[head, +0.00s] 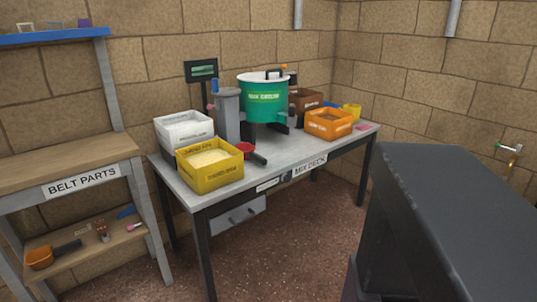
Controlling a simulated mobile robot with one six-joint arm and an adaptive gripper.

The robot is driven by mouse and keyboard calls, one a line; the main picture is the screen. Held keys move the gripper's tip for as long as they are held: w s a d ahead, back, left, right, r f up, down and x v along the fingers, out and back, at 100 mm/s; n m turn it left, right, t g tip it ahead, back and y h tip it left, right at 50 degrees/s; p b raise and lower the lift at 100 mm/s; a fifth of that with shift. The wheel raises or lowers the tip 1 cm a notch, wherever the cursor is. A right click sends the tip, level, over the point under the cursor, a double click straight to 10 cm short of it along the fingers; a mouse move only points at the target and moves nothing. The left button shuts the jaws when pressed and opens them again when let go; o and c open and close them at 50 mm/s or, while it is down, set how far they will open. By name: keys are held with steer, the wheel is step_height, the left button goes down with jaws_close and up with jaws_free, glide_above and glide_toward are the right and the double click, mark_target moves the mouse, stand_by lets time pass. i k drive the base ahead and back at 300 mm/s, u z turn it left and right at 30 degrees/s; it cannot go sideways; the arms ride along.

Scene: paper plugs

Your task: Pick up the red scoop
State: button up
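The red scoop (245,148) lies on the grey mix desk (283,166), near its front edge. Its dark handle points right and toward the front edge. It is just right of a yellow box (227,173) of pale material and in front of the grey column of a scale. The scoop looks free of any grip. My gripper is not in view.
A green lidded mixer (263,104) stands behind the scoop. A white box (184,129) and an orange box (329,124) stand on the desk. The desk's front middle is fairly clear. A belt parts bench (70,162) stands left, an orange scoop (39,258) on its lower shelf.

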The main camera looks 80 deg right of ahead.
mark_target(247, 149)
steer(key=u, duration=0.5)
steer(key=k, duration=0.15)
steer(key=z, duration=2.2)
steer(key=k, duration=0.5)
steer(key=z, duration=0.85)
steer(key=i, duration=0.45)
steer(key=u, duration=0.15)
